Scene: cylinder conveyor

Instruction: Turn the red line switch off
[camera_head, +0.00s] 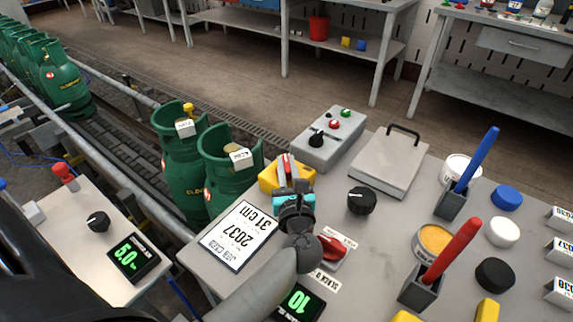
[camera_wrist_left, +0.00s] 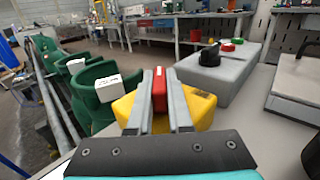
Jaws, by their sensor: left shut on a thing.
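The red line switch (camera_head: 285,163) stands up from a yellow base (camera_head: 268,179) on the grey table, near the table's far left corner. In the left wrist view the red switch (camera_wrist_left: 159,90) sits between the two fingers, with the yellow base (camera_wrist_left: 200,108) below and around them. My left gripper (camera_head: 287,168) is shut on the red switch, one finger on each side; it also shows in the left wrist view (camera_wrist_left: 158,78). The fingers hide the sides of the switch. My right gripper is not in view.
A grey control box (camera_head: 329,140) with a black knob and small buttons stands just behind. Green gas cylinders (camera_head: 181,150) stand close on the left.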

